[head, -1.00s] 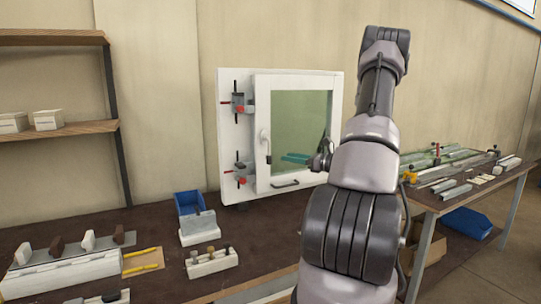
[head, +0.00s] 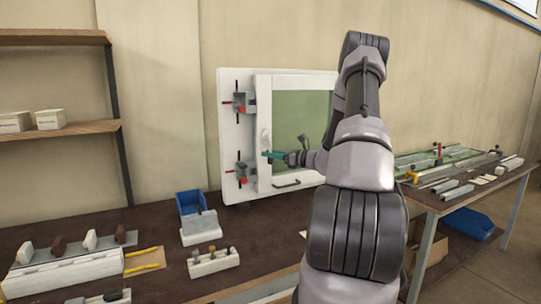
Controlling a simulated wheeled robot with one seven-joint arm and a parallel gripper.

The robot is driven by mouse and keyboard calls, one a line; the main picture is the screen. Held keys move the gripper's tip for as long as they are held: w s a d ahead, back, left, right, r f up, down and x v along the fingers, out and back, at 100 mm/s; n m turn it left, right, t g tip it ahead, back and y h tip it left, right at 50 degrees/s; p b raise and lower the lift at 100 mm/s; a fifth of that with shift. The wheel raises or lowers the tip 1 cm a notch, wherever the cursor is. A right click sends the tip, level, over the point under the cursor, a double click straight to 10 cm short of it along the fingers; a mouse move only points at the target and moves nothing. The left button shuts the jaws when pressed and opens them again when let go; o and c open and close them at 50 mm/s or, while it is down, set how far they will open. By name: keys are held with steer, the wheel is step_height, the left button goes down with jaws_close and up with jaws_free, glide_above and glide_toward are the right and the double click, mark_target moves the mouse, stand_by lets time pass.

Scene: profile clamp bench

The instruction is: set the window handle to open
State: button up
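The white window (head: 305,80) stands upright on the bench, its greenish pane in a white frame on a backing board. Its pale window handle (head: 265,136) sits on the left side of the frame. The upper part shows; the lower part is behind or between my fingers, so its exact angle is hard to read. My gripper (head: 270,155) has teal fingertips pointing left, right at the handle's lower part. Whether they touch or grip it cannot be told. My arm covers the right side of the window.
Two clamps with red tips (head: 241,103) hold the board's left edge. A dark bar pull (head: 287,183) is on the lower frame. A blue bin (head: 190,201) and tool blocks stand on the bench to the left. A second table (head: 450,203) with metal profiles is at right.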

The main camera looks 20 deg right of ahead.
jaws_close()
